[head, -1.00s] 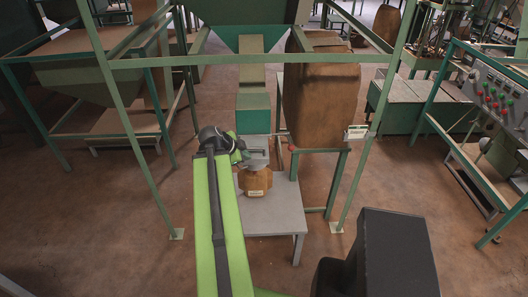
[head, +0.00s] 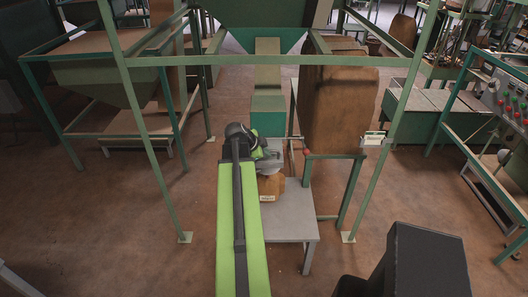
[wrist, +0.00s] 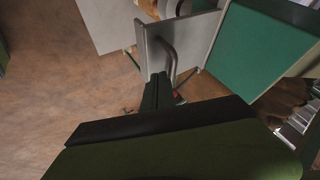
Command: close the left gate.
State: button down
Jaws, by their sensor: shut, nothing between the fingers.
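A grey metal gate plate (head: 268,164) sits under the teal outlet box (head: 268,104) of the central chute; my arm partly hides it. In the wrist view the grey plate (wrist: 194,40) stands beside the green outlet wall (wrist: 252,50) and carries a bent grey handle (wrist: 172,62). My gripper (wrist: 157,88) is shut and empty, its tip right at the foot of this handle; I cannot tell if they touch. How far the gate is open cannot be told.
A brown sack (head: 270,186) stands on a grey table (head: 293,222) below the outlet. Green frame posts (head: 145,140) flank the spot. A control panel (head: 508,98) is far right.

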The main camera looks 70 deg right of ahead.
jog(key=shift+w, duration=0.1)
jog(key=w+d, duration=0.1)
jog(key=d, duration=0.2)
jog(key=w+d, duration=0.1)
jog(key=d, duration=0.2)
jog(key=w+d, duration=0.1)
jog(key=d, duration=0.2)
jog(key=shift+w+d, duration=0.35)
jog(key=shift+w, duration=0.05)
jog(key=shift+w+d+r, duration=0.1)
jog(key=shift+d, duration=0.25)
